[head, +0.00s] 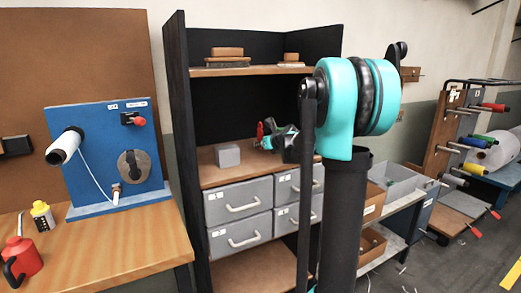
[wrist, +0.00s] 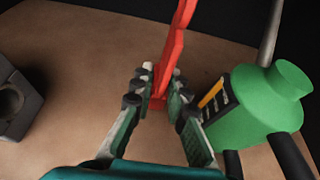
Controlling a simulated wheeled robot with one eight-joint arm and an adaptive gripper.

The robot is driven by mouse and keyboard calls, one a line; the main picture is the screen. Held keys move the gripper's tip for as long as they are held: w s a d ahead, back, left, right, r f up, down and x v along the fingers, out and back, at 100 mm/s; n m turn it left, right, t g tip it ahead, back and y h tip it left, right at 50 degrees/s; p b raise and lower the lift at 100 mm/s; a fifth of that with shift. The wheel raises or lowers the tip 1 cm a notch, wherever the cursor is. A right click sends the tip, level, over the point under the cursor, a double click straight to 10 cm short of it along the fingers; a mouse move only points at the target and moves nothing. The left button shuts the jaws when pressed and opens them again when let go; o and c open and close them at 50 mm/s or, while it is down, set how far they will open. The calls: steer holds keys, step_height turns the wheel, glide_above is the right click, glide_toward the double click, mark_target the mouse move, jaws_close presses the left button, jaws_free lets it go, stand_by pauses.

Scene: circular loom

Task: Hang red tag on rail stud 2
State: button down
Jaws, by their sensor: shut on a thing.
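My gripper (wrist: 161,88) is shut on the red tag (wrist: 176,42), a long flat red piece, in the wrist view. The tag reaches up and away from the fingertips, and its top is cut off by the picture edge. In the head view my gripper (head: 272,141) is over the wooden shelf of the black cabinet, with a small red part of the tag (head: 260,130) showing at its left. I cannot make out a rail with numbered studs for certain in either view.
A grey block (head: 227,155) stands on the shelf (head: 206,176), left of my gripper. A green container (wrist: 262,105) is close to the right finger in the wrist view. Grey drawers (head: 238,202) are below the shelf. A rack with coloured rods (head: 475,143) stands far right.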

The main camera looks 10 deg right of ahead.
steer(key=shift+f, duration=0.9)
steer(key=c, duration=1.5)
jaws_free()
steer(key=shift+f, duration=0.1)
steer(key=v, duration=1.2)
steer(key=shift+s, duration=0.1)
